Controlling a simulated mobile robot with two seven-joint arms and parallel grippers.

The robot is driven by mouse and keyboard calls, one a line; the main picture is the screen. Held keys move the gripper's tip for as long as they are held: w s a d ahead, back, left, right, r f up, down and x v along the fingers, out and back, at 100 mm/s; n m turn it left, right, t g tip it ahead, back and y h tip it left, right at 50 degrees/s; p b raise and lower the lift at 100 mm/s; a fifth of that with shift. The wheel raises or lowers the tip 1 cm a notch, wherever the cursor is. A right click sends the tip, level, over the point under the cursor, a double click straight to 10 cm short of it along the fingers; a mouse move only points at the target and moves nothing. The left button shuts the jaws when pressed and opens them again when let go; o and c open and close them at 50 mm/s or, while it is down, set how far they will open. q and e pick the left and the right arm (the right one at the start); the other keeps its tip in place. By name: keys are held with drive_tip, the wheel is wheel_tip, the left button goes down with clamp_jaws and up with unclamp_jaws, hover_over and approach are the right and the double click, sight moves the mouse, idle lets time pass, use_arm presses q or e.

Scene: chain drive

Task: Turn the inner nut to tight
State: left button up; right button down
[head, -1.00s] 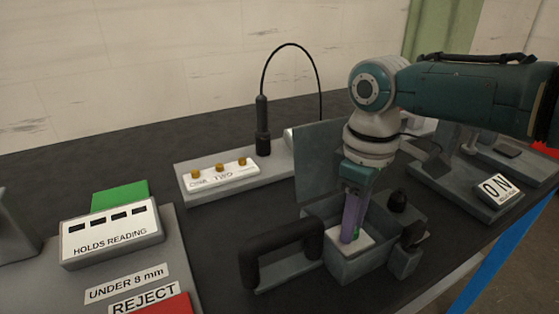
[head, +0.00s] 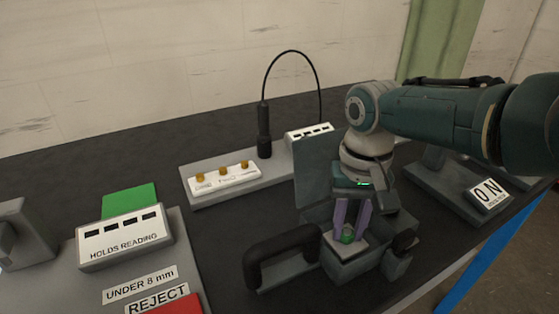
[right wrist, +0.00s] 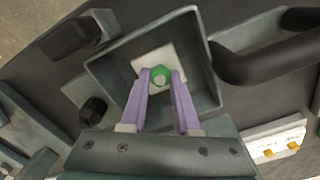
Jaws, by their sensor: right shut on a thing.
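The inner nut is a green nut (right wrist: 160,76) on a white plate inside an open grey box (right wrist: 207,98). In the head view the nut (head: 347,236) shows low between purple fingers, inside the box (head: 350,268). My right gripper (right wrist: 160,80) reaches down into the box with its two purple fingers on either side of the nut, shut on it. It also shows in the head view (head: 348,232). My left gripper is not in view.
A black handle (head: 280,256) sticks out left of the box, and a raised grey lid (head: 317,175) stands behind it. A black knob (right wrist: 93,110) sits outside the box. A white gauge strip with brass knobs (head: 224,178) and a "HOLDS READING" block (head: 125,238) stand to the left.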

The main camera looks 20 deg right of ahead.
drive_tip(key=m, duration=0.4)
drive_tip(key=shift+w+r+m+p, duration=0.1)
drive_tip(key=shift+m+p, duration=0.2)
drive_tip(key=m, duration=0.4)
idle(0.7)
drive_tip(key=c, duration=0.8)
unclamp_jaws()
drive_tip(key=shift+o, duration=0.8)
